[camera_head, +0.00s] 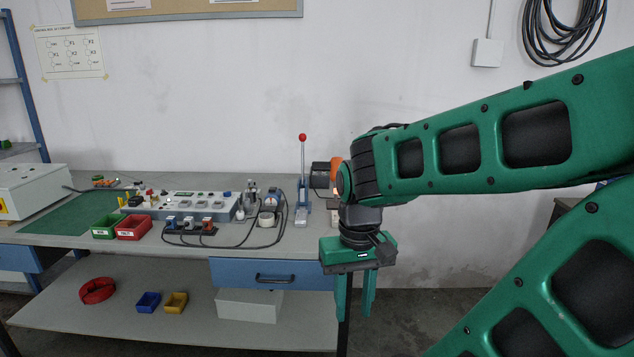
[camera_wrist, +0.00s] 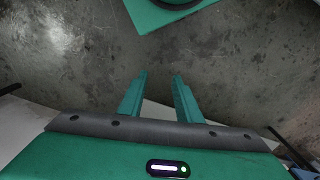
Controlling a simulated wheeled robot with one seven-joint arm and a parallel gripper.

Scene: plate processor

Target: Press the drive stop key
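The grey control panel (camera_head: 232,207) lies on the workbench at left in the head view. It carries several small keys, switches and display windows. A small red knob (camera_head: 150,192) shows near its left end. The key labels are too small to read, so I cannot tell which is the drive stop key. My gripper (camera_head: 354,312) hangs pointing down at the bench's front right corner, well right of the panel. In the wrist view its two fingers (camera_wrist: 160,76) stand apart with nothing between them. The panel is not seen in the wrist view.
Green (camera_head: 106,227) and red (camera_head: 134,228) bins, a power strip with plugs and cables (camera_head: 190,229) stand before the panel. An upright red-knobbed lever (camera_head: 302,170) rises between panel and arm. The blue drawer (camera_head: 272,275) is shut. Bare floor lies right of the bench.

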